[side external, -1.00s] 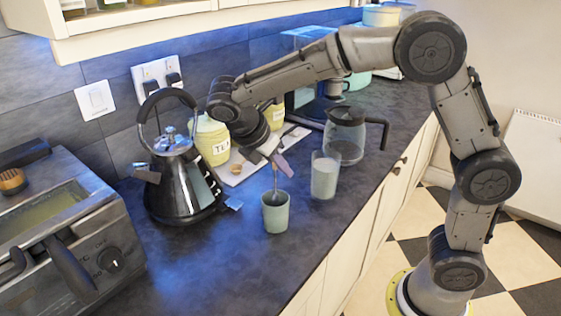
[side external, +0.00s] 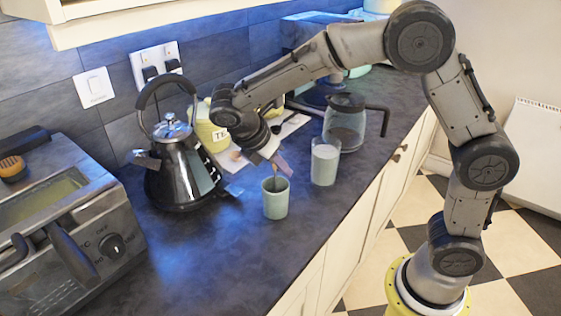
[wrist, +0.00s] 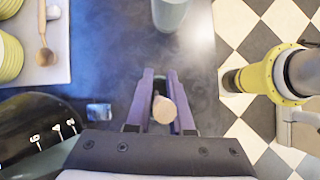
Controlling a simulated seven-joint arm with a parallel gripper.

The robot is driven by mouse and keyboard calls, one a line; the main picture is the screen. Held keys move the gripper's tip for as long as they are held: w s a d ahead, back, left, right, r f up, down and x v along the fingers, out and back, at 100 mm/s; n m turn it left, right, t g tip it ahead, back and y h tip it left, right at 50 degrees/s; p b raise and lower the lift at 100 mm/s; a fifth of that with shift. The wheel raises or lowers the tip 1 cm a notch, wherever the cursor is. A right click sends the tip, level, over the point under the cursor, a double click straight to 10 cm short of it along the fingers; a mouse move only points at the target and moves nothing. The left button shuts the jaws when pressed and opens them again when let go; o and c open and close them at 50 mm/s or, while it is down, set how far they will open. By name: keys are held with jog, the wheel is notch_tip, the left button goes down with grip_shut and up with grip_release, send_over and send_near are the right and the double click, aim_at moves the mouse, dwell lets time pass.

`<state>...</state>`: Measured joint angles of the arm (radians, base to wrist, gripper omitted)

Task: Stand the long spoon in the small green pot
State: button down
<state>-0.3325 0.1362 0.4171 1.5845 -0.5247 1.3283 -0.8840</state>
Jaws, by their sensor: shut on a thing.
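The small green pot (side external: 275,200) stands upright on the dark worktop in the side view. My gripper (side external: 279,168) is just above its rim, pointing down, shut on the long spoon. A short stretch of the spoon (side external: 275,182) shows between the fingers and the pot mouth, and its lower end is hidden inside the pot. I cannot tell whether it touches the bottom. In the wrist view my fingers (wrist: 160,100) close around the spoon's pale handle end (wrist: 164,109). The pot is not clearly visible there.
A glass of pale liquid (side external: 325,163) stands close right of the pot, with a glass jug (side external: 346,125) behind it. A black kettle (side external: 183,175) stands left, near a toaster oven (side external: 70,225). The worktop in front is clear.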

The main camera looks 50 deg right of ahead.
jog(key=shift+f, duration=0.65)
jog(key=c, duration=0.7)
grip_release()
jog(key=v, duration=1.3)
jog(key=shift+a+r, duration=0.2)
jog(key=shift+r, duration=0.15)
